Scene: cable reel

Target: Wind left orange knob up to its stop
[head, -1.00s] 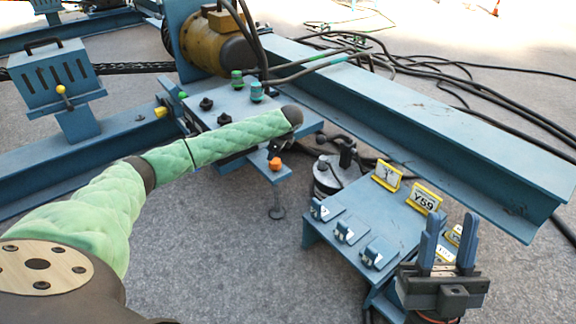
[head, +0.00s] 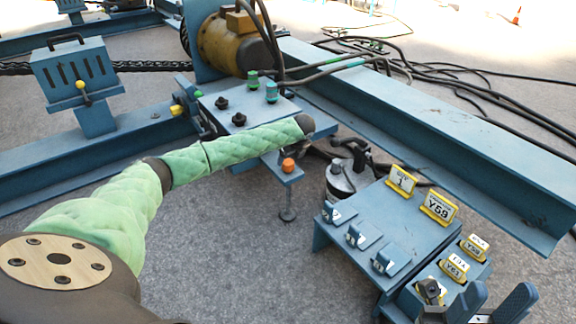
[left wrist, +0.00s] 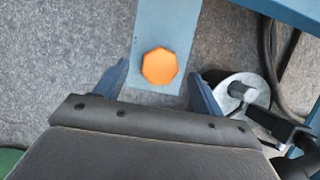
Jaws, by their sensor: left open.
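The orange knob (head: 288,165) sits on the end of a narrow blue bracket (head: 284,178) jutting from the blue table. In the left wrist view the knob (left wrist: 160,66) is many-sided and seen from above. My left gripper (left wrist: 158,72) is open, one blue finger on each side of the knob with visible gaps; no contact shows. In the head view my left arm in its green sleeve reaches over the blue table, and its fingers are not clearly visible there. My right gripper (head: 499,291) is at the bottom right edge, fingers apart and empty, partly cut off.
A grey cylinder (head: 344,180) stands right of the knob. A blue panel (head: 390,225) with clips and yellow tags (head: 440,207) lies further right. Black knobs (head: 239,119) and green fittings (head: 271,92) are on the blue table (head: 222,108). A long blue beam (head: 430,120) runs behind.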

